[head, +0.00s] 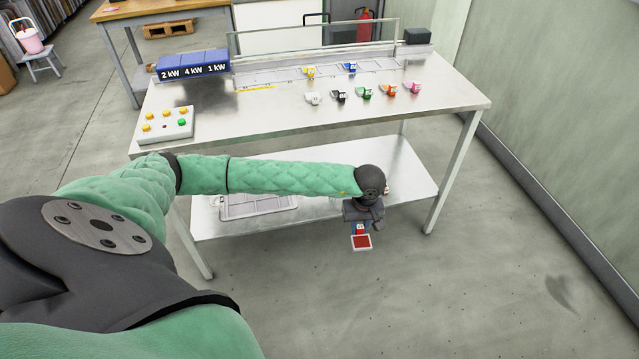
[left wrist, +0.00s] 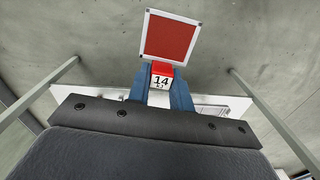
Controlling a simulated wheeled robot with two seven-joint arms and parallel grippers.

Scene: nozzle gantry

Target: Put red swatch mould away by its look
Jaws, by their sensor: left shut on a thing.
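The red swatch mould (head: 361,242) has a square red face in a pale frame. It shows large in the left wrist view (left wrist: 170,37), with a red and white tag (left wrist: 161,80) reading 14 at its gripped end. My left gripper (head: 360,228) is shut on it, with blue fingers (left wrist: 162,88) on either side of the tag. In the head view it is held in front of the bench's lower shelf (head: 405,172), clear of the bench top (head: 270,120). My right gripper is not in view.
White (head: 314,99), black (head: 339,95), green (head: 363,92), orange (head: 389,90) and pink (head: 412,87) moulds stand in a row on the bench. Yellow (head: 309,73) and blue (head: 350,68) ones sit behind at the shallow trays (head: 270,76). Blue kW boxes (head: 195,63) and a button panel (head: 166,124) stand left.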

